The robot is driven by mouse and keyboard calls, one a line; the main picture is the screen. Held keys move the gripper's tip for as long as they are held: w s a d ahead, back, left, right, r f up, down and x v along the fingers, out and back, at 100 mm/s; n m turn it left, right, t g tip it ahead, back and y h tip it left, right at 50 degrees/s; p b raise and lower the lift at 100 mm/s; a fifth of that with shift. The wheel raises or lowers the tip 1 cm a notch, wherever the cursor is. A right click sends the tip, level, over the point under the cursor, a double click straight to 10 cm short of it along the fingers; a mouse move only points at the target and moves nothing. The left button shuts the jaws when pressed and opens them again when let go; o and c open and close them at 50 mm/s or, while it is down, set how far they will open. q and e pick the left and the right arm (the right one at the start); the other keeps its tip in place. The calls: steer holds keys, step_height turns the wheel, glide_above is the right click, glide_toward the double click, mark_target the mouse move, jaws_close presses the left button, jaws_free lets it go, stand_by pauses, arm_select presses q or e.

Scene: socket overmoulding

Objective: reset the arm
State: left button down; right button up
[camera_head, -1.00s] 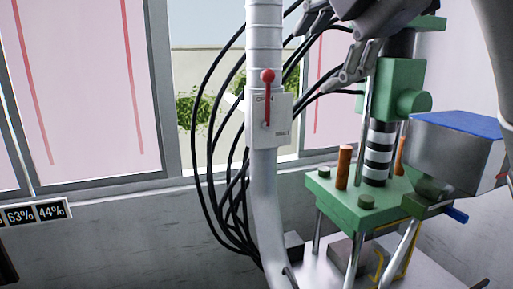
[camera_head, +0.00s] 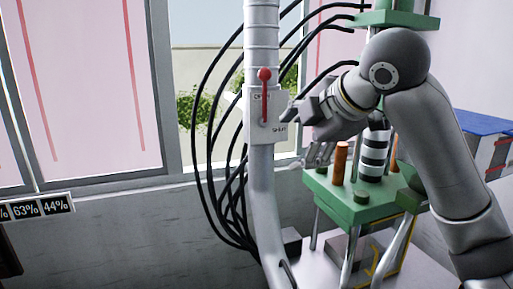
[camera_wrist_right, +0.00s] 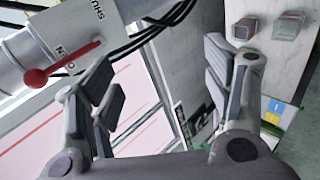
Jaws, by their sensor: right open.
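My right gripper (camera_head: 304,134) is open and empty in the head view, just right of the white pipe (camera_head: 262,60) and its switch plate. Its arm comes in from the right, in front of the green press. The red lever (camera_head: 265,96) stands upright on the plate with its ball knob at the top. In the right wrist view my gripper (camera_wrist_right: 160,58) has its fingers spread, with nothing between them. There the lever (camera_wrist_right: 62,66) lies left of the left finger, outside the jaws. My left gripper is not in view.
The green press (camera_head: 350,205) with an orange handle (camera_head: 340,164) stands behind and below my right arm. Black cables (camera_head: 207,130) loop left of the pipe. A blue-topped box (camera_head: 484,125) is at the right.

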step_height(320, 180, down, 18)
steer(key=w+m+g, duration=0.1)
steer(key=m, duration=0.3)
steer(key=s+d+f+m+g, duration=0.1)
steer(key=s+f+m, duration=0.25)
steer(key=f, duration=0.55)
steer(key=s+d+f+m, duration=0.15)
steer(key=s+f, duration=0.25)
steer(key=f, duration=0.5)
steer(key=s+d+f+m+g+h, duration=0.2)
steer(key=s+d+f+m, duration=0.3)
steer(key=s+f, duration=0.5)
steer(key=s+d+f+m+g+h, duration=0.15)
steer(key=s+d+f+m, duration=0.4)
steer(key=s, duration=0.85)
step_height(320, 180, down, 36)
steer(key=s+g+b, duration=0.1)
steer(key=s+b, duration=0.1)
steer(key=b, duration=0.6)
steer(key=s+d+f+b, duration=0.1)
steer(key=s+f+b, duration=0.2)
steer(key=s+f, duration=0.5)
steer(key=s+d+f+g+b, duration=0.1)
steer(key=s+f+b, duration=0.2)
steer(key=s+f, duration=0.5)
step_height(320, 180, down, 6)
steer(key=shift+s+d+r+h, duration=0.1)
steer(key=shift+s+d+h, duration=0.05)
steer(key=shift+h, duration=0.2)
